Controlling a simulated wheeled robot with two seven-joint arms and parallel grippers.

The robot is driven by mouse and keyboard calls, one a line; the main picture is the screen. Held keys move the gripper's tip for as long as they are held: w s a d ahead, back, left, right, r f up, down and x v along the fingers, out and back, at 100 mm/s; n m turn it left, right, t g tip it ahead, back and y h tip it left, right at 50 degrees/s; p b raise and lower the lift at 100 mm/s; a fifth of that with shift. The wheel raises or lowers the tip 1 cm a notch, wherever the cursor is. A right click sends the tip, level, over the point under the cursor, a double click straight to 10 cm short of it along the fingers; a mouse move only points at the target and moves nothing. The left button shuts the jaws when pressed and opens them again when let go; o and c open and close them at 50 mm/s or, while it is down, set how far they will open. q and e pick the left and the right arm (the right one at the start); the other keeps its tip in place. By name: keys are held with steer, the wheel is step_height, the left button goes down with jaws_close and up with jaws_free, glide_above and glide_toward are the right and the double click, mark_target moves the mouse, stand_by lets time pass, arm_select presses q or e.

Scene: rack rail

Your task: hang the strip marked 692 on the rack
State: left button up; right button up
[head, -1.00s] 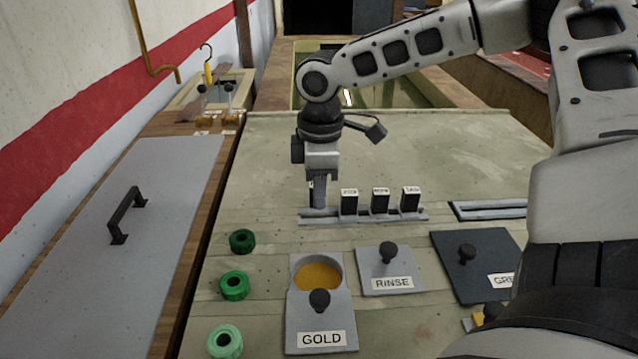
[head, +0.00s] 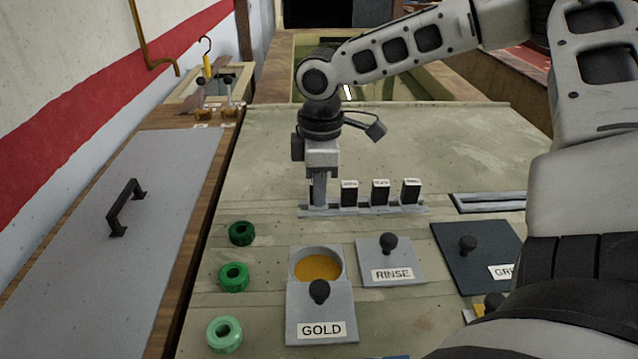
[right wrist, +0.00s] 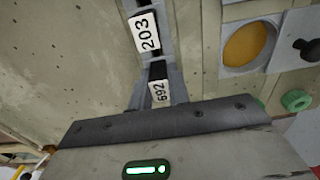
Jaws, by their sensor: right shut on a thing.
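The strip marked 692 (right wrist: 157,92) shows its white label in the right wrist view, just beyond the gripper's edge. It stands at the left end of a grey slotted rail (head: 388,211) in the head view. My right gripper (head: 318,196) points down over that end and is shut on the strip, hiding most of it. My left gripper is not in view.
A second, empty-looking grey rail (head: 490,203) lies to the right. In front are the GOLD pot (head: 320,310), the RINSE lid (head: 392,268), a dark lid (head: 470,270) and green rings (head: 233,278). The panel behind the rail is clear.

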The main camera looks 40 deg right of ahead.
steer(key=shift+f, duration=0.4)
steer(key=o, duration=0.9)
steer(key=shift+c, duration=0.2)
steer(key=shift+o, duration=0.3)
step_height(320, 180, up, 5)
steer(key=p, duration=0.5)
steer(key=shift+r, duration=1.05)
